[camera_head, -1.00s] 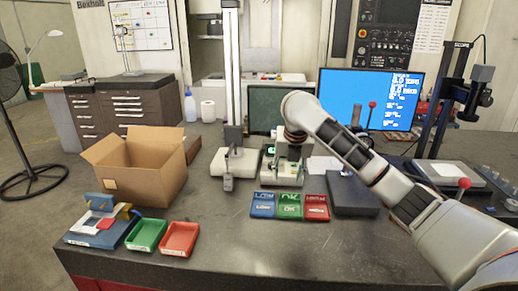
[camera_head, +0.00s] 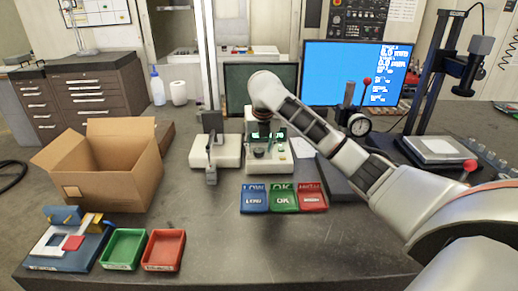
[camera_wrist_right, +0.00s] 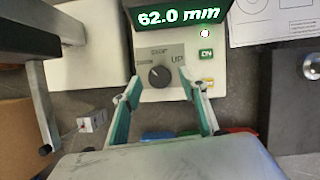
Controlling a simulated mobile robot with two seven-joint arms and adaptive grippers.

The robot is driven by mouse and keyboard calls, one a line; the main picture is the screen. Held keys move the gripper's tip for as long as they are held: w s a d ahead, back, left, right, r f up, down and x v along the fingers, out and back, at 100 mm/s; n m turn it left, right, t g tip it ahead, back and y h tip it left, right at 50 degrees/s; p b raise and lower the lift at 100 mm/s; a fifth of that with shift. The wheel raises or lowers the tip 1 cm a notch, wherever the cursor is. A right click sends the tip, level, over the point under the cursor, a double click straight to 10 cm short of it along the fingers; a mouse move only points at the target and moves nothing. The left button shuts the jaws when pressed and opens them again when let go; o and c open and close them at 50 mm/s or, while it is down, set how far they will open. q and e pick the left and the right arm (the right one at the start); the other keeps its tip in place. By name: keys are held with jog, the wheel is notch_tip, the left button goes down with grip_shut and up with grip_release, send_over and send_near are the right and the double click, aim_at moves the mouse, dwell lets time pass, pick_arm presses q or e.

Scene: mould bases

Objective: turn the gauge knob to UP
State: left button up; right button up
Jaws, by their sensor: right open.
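The gauge (camera_head: 280,148) is a pale box with a green display on the bench, partly hidden by my right arm in the head view. In the right wrist view its display (camera_wrist_right: 180,15) reads 62.0 mm. The dark round gauge knob (camera_wrist_right: 160,76) is on its front face, with the word UP to its upper right and a smaller label to its left. The knob's mark seems to point up and left, but is small. My right gripper (camera_wrist_right: 159,84) is open, its green-lined fingers on either side of the knob, apart from it. My left gripper is out of view.
Blue, green and red labelled trays (camera_head: 283,198) lie in front of the gauge. A height stand (camera_head: 222,152) is to its left, and a cardboard box (camera_head: 112,185) further left. A monitor (camera_head: 350,75) stands behind.

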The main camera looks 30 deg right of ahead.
jog(key=shift+w+d+f, duration=0.1)
jog(key=shift+w+f, duration=0.1)
jog(key=shift+f, duration=0.25)
jog(key=c, duration=1.1)
